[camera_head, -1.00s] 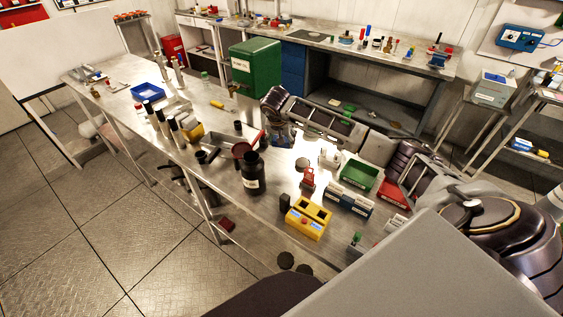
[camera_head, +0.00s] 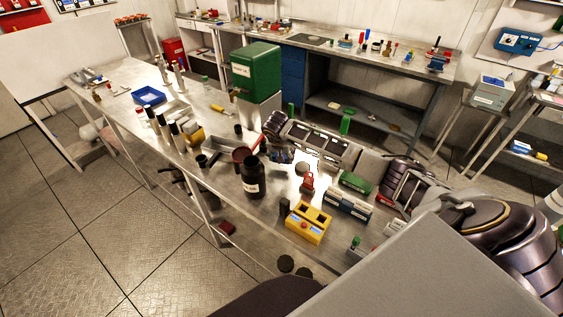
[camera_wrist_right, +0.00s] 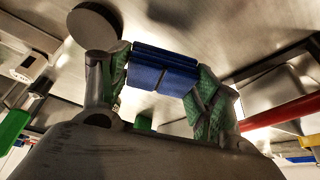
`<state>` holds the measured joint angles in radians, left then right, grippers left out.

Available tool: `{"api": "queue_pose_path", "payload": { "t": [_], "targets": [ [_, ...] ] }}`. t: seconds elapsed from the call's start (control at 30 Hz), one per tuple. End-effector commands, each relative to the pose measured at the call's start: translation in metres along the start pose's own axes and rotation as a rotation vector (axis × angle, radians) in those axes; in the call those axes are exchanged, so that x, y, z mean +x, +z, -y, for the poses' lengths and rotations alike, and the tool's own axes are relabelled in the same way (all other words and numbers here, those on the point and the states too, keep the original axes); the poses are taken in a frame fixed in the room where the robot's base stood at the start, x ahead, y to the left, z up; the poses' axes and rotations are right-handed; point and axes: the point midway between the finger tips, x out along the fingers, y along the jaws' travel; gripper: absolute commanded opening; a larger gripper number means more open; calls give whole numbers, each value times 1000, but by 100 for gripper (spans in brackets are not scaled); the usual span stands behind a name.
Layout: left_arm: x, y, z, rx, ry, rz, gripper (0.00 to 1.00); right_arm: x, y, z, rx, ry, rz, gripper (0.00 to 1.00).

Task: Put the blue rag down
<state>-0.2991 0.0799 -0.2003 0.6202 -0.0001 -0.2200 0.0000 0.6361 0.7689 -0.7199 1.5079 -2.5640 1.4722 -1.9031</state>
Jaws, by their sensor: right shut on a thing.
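The blue rag (camera_wrist_right: 165,70) shows in the right wrist view as a folded blue block between green-padded fingers. My right gripper (camera_wrist_right: 163,78) is shut on it, over a bare metal surface. In the head view my right gripper (camera_head: 280,155) is over the steel workbench (camera_head: 222,188), just behind the black bottle; the rag is hard to make out there. I cannot tell whether the rag touches the bench. My left gripper is not in view.
A grey disc (camera_wrist_right: 95,26) lies beside the rag. A yellow box (camera_head: 308,222), red device (camera_head: 307,183) and green bin (camera_head: 355,183) are nearer the right.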

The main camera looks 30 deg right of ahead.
Motion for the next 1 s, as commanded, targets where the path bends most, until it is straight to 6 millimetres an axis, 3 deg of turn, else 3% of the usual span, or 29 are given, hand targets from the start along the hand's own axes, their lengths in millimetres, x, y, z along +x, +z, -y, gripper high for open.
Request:
{"api": "queue_pose_path", "payload": {
  "t": [0.37, 0.87, 0.9, 1.0],
  "targets": [
    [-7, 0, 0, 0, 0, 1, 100, 30, 14, -1, 0, 1, 2, 16],
    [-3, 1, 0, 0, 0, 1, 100, 36, 16, -1, -1, 1, 0, 16],
    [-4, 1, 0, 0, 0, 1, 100, 36, 16, -1, -1, 1, 1, 67],
    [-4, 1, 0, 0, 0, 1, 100, 36, 16, -1, -1, 1, 1, 80]
  ]
}}
